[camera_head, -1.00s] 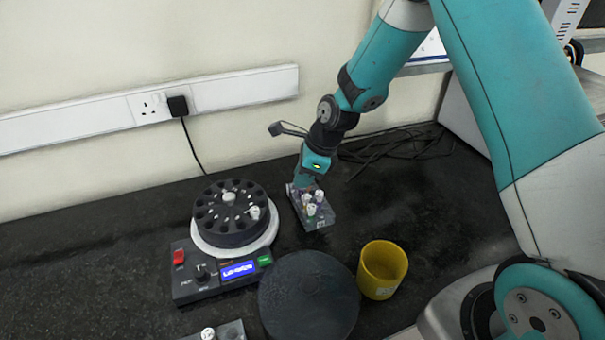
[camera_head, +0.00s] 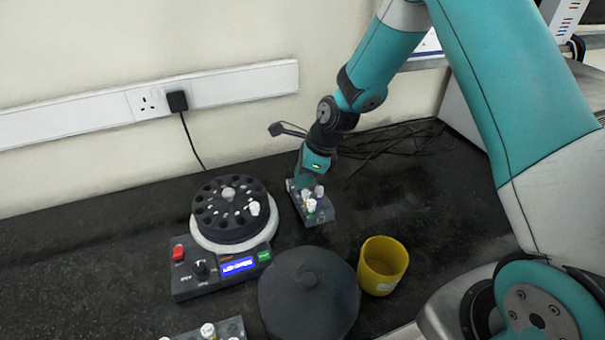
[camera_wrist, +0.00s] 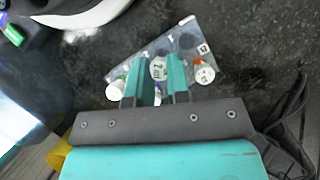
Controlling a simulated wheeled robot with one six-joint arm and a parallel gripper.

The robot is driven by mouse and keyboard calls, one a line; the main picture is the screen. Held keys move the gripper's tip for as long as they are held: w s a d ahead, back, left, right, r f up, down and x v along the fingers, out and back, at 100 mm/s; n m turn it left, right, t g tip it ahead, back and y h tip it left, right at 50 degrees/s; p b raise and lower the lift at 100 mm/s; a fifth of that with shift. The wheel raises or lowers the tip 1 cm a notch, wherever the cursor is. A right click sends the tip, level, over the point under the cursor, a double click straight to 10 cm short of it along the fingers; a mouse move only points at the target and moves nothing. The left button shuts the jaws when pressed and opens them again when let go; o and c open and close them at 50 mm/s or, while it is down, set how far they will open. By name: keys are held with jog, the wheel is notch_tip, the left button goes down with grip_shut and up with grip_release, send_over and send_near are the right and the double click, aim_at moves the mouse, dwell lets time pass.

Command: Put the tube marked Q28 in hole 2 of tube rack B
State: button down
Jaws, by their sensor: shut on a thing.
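My gripper (camera_head: 305,182) is low at the far end of a small grey tube rack (camera_head: 321,218). In the wrist view its two teal fingers (camera_wrist: 159,86) are shut on a white-capped tube (camera_wrist: 158,68). The cap's mark is too small to read. The same rack (camera_wrist: 207,52) lies under the fingers there. A white-capped tube with orange below the cap (camera_wrist: 204,71) is on the right, and another white-capped tube (camera_wrist: 115,90) with some green is on the left. I cannot read the rack's letter, nor tell whether the held tube is in a hole.
A centrifuge (camera_head: 222,268) with an open rotor and one white-capped tube (camera_head: 254,208) stands left of the rack. A dark round lid (camera_head: 308,300) and a yellow cup (camera_head: 383,267) are in front. Another rack (camera_head: 232,326) with tubes is at the bottom edge. Black cables lie behind right.

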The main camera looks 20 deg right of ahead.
jog(key=shift+f, duration=0.6)
jog(key=c, duration=0.7)
grip_release()
jog(key=shift+s, duration=0.1)
jog(key=shift+r+p, duration=2.75)
jog(key=shift+r, duration=0.3)
